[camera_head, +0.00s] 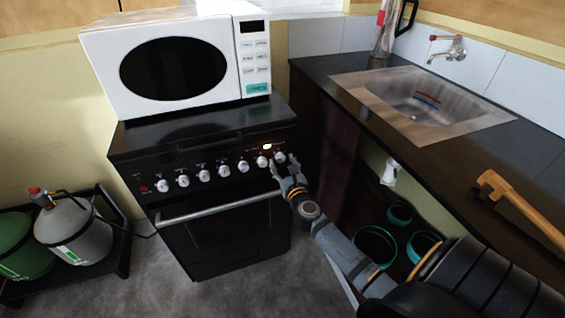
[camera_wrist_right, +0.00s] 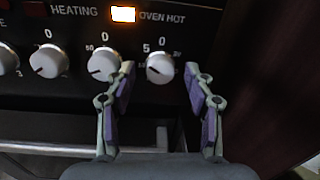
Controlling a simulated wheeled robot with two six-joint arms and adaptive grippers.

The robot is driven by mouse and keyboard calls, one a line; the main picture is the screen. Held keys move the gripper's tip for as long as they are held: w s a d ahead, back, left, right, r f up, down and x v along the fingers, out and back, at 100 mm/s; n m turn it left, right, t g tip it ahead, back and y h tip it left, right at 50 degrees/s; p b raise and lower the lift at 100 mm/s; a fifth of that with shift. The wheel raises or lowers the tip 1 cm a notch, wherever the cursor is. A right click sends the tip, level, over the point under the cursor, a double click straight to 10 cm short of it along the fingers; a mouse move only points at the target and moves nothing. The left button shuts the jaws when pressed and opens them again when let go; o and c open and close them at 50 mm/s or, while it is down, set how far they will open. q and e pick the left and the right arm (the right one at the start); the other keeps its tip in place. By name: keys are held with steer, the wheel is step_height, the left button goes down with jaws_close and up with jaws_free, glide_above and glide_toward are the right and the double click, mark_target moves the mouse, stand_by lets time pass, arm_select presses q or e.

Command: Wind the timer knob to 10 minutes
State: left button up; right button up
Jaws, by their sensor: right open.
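The black oven (camera_head: 215,190) has a row of white knobs on its front panel. The rightmost knob (camera_head: 280,157), which looks like the timer knob, shows in the right wrist view (camera_wrist_right: 160,68) with a 0 above it and a 5 to its left. Its pointer is too small to read surely. My right gripper (camera_head: 284,168) is open in front of this knob. In the right wrist view its two fingertips (camera_wrist_right: 160,74) stand on either side of the knob, with gaps. I cannot tell how deep they reach. My left gripper is not in view.
A neighbouring knob (camera_wrist_right: 103,66) sits close to the left fingertip. An orange OVEN HOT lamp (camera_wrist_right: 123,14) is lit above. The oven's handle bar (camera_head: 218,207) juts out below the panel. A white microwave (camera_head: 175,65) stands on top; the dark counter (camera_head: 340,95) is at right.

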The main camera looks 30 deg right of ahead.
steer(key=shift+w+d, duration=0.1)
steer(key=shift+w, duration=0.2)
jaws_close()
stand_by(0.5)
